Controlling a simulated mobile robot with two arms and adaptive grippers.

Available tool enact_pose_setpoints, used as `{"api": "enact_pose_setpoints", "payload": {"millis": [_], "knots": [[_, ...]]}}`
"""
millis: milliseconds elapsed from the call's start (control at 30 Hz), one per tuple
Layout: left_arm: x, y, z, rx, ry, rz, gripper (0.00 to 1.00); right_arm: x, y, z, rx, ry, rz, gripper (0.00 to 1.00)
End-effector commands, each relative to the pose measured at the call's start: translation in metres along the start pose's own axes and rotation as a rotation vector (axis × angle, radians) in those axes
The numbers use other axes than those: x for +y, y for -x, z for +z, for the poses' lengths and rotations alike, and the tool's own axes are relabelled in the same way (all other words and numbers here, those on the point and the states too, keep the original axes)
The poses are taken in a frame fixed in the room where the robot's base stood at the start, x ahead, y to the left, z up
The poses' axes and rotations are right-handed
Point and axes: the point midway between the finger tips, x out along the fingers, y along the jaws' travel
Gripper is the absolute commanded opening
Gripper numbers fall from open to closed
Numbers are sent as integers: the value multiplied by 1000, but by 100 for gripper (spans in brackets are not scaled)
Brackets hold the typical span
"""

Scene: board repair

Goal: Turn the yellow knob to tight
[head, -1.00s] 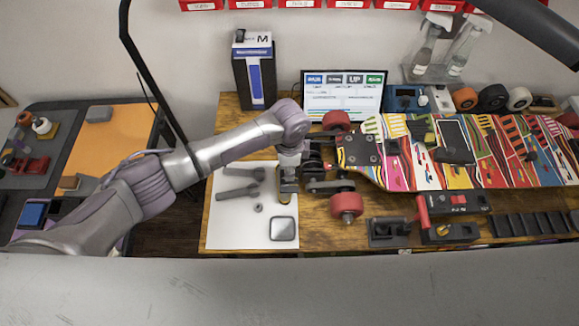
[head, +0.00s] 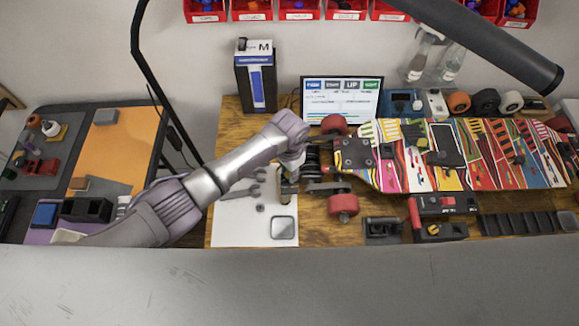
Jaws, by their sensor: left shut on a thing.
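A small yellow knob (head: 433,229) sits on a black box (head: 452,232) on the front right part of the bench, beside a red upright handle. My left gripper (head: 288,190) is at the right part of the white mat, beside the skateboard's truck and well to the left of that knob. It points down and is shut on a small tan-yellow thing (head: 286,198), mostly hidden by the fingers. I cannot tell what this thing is. My right gripper is not in view.
The patterned skateboard (head: 505,150) lies across the bench, with a red wheel (head: 343,205) near my gripper. Wrenches and a square dish (head: 283,227) lie on the white mat (head: 232,232). A monitor (head: 340,98) and a tall box (head: 257,80) stand behind.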

Motion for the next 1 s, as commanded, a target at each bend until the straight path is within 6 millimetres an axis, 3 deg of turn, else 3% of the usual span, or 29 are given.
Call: {"api": "enact_pose_setpoints", "payload": {"millis": [400, 967, 1000], "knots": [[0, 1, -1, 1, 206, 0, 0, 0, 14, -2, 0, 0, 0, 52], [-1, 1, -1, 2, 238, -2, 0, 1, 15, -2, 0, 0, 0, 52], [-1, 1, -1, 2, 238, -2, 30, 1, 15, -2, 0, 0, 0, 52]]}}
